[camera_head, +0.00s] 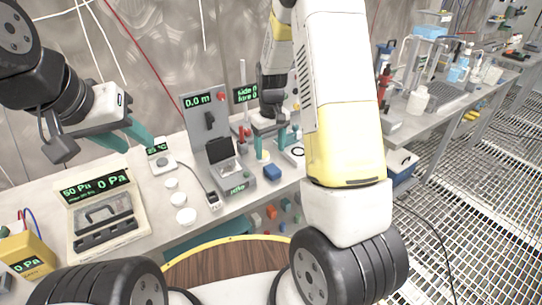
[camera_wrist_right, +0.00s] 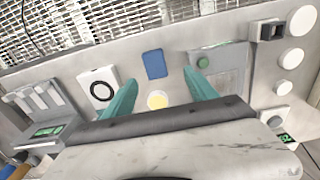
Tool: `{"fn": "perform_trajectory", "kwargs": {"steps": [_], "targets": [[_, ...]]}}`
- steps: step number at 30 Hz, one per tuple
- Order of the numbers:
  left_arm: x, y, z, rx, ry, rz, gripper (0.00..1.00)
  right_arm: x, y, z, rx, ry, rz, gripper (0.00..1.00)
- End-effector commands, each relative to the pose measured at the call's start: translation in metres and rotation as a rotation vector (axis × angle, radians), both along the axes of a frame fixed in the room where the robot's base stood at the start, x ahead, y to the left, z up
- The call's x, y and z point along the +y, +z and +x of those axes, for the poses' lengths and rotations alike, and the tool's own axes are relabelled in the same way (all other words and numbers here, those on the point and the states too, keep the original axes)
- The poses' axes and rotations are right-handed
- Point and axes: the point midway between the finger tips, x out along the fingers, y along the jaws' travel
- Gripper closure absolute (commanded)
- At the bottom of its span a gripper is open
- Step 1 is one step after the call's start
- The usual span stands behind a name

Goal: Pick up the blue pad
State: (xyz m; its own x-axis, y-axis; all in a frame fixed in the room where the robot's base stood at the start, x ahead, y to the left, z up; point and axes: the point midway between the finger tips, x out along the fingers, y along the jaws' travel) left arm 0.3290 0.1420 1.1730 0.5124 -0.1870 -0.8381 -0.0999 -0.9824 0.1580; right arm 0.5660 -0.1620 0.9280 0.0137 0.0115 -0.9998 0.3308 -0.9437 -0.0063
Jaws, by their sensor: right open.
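The blue pad (camera_head: 272,172) lies flat on the grey bench near its front edge. In the right wrist view the blue pad (camera_wrist_right: 154,64) shows whole, lying beyond the gap between the teal fingertips. My right gripper (camera_head: 270,150) is open and empty above the bench, behind the pad in the head view. In the right wrist view its two fingers (camera_wrist_right: 160,78) stand apart, with a pale yellow disc between them. My left gripper (camera_head: 137,138) hangs over the left part of the bench, with nothing visible in it. Its jaw gap is unclear.
Left of the pad stands a grey instrument (camera_head: 212,140) with a green display. White round dishes (camera_head: 186,216) and a pressure box (camera_head: 104,215) are further left. A white plate with a black ring (camera_wrist_right: 100,91) lies beside the pad. The bench's front edge is close.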

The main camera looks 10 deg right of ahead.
Motion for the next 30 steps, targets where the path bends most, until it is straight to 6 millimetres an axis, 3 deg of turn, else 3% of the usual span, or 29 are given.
{"fn": "perform_trajectory", "kwargs": {"steps": [21,30], "targets": [[0.000,0.000,0.000,0.000,0.000,0.000,0.64,-0.007,-0.087,0.002,0.016,0.011,-0.011,0.34],[0.000,0.000,0.000,0.000,0.000,0.000,0.64,-0.007,-0.091,0.003,0.014,0.011,-0.011,0.34]]}}
